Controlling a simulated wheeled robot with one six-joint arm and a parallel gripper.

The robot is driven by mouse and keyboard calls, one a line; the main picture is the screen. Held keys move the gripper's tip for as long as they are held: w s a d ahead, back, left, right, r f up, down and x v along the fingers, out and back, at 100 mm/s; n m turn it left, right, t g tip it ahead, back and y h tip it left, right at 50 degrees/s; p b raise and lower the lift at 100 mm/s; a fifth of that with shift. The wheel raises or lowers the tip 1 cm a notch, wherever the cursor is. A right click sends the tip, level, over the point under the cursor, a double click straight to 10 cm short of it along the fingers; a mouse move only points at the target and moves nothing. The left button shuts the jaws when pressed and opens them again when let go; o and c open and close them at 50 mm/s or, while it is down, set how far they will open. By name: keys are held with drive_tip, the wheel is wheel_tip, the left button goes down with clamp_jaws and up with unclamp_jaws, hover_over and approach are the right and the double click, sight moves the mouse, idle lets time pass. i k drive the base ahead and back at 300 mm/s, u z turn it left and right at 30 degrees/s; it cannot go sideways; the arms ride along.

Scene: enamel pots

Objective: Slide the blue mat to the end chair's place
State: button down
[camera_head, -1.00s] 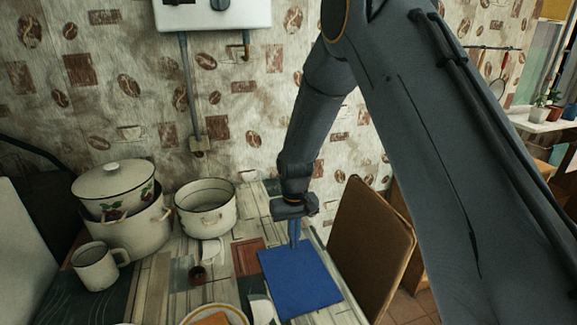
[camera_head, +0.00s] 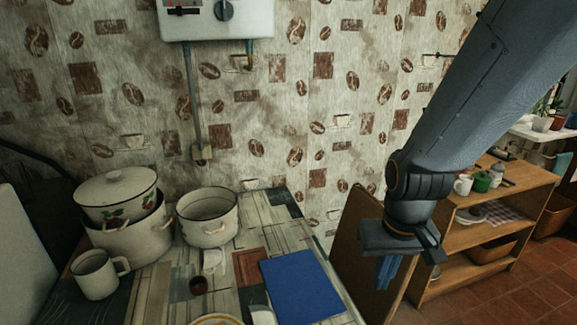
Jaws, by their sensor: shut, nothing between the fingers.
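The blue mat (camera_head: 302,287) lies flat on the patterned table, near its right edge and beside the end chair. The brown chair (camera_head: 362,245) stands at the table's right end, its back partly hidden by my gripper. My gripper (camera_head: 387,272) is shut and empty. It points down in front of the chair, to the right of the mat and apart from it.
Enamel pots (camera_head: 133,222) and (camera_head: 207,216) stand at the back left of the table, with a white mug (camera_head: 98,273) in front. A wooden shelf (camera_head: 490,235) stands beyond the chair.

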sight(301, 291)
drive_tip(key=k, duration=1)
drive_tip(key=u, duration=1.25)
drive_tip(key=i, duration=0.7)
drive_tip(key=z, duration=1.3)
